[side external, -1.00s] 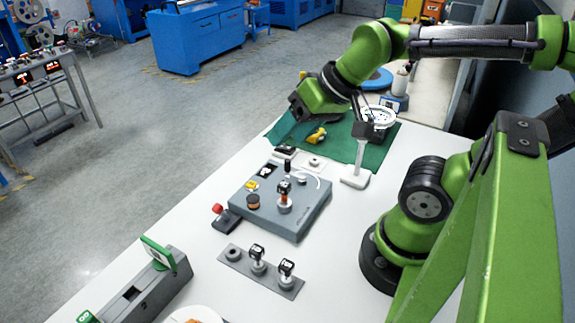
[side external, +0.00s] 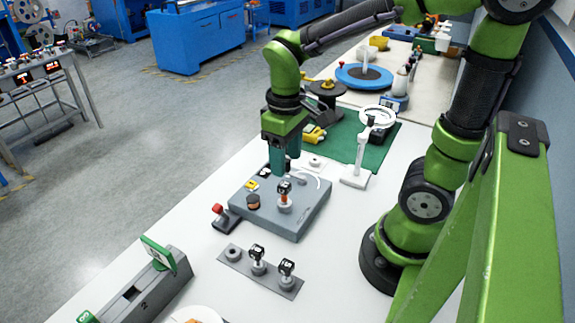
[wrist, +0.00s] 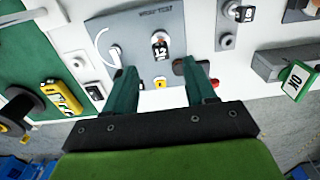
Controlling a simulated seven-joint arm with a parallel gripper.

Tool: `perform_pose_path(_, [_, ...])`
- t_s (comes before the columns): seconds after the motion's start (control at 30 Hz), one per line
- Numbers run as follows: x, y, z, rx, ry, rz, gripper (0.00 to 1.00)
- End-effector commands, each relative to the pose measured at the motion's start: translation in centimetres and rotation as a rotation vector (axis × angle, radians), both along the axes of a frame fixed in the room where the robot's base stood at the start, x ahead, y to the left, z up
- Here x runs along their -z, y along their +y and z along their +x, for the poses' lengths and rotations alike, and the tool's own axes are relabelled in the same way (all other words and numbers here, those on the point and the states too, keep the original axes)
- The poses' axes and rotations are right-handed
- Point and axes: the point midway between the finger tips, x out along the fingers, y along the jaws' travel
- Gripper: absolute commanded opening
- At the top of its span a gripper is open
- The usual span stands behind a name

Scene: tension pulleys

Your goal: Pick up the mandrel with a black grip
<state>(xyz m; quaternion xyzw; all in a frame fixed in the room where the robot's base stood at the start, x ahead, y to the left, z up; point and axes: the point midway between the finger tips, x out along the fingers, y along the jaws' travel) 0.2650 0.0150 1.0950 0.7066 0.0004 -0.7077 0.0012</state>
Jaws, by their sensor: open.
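A mandrel with a black, white-numbered grip marked 12 (side external: 284,190) stands upright on the grey box (side external: 305,215); it also shows in the wrist view (wrist: 160,45). Two similar black-topped mandrels, one at left (side external: 257,254) and one at right (side external: 287,268), stand on a grey rack plate in front. My gripper (side external: 282,170) points down over the back of the box, behind the 12 mandrel in the side view. In the wrist view its two teal fingers (wrist: 160,88) are apart with nothing held between them. The fingers hide part of the box's back edge.
A white lamp-like stand (side external: 356,175) is right of the box. A green mat (side external: 345,140) with yellow items lies behind. A dark block with a red knob (side external: 220,215) sits at the box's left. A grey slotted fixture (side external: 140,295) stands at front left. The table right of the rack is clear.

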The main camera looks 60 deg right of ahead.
Motion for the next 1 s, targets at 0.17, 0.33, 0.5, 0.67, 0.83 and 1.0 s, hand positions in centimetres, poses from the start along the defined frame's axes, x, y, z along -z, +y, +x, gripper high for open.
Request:
perform_pose_path(0.17, [2.9,0.0,-0.1,0.002,0.004,0.001,0.55])
perform_pose_path(0.33, [4.0,0.0,0.0,0.001,0.000,0.001,0.55])
perform_pose_path(0.5, [6.2,0.0,0.3,0.001,0.004,0.001,0.55])
perform_pose_path(0.67, [8.4,0.0,0.5,0.002,0.003,0.001,0.55])
perform_pose_path(0.83, [9.0,0.0,0.5,0.003,-0.001,0.001,0.55])
perform_pose_path(1.0, [8.9,0.0,0.5,0.003,-0.002,0.001,0.52])
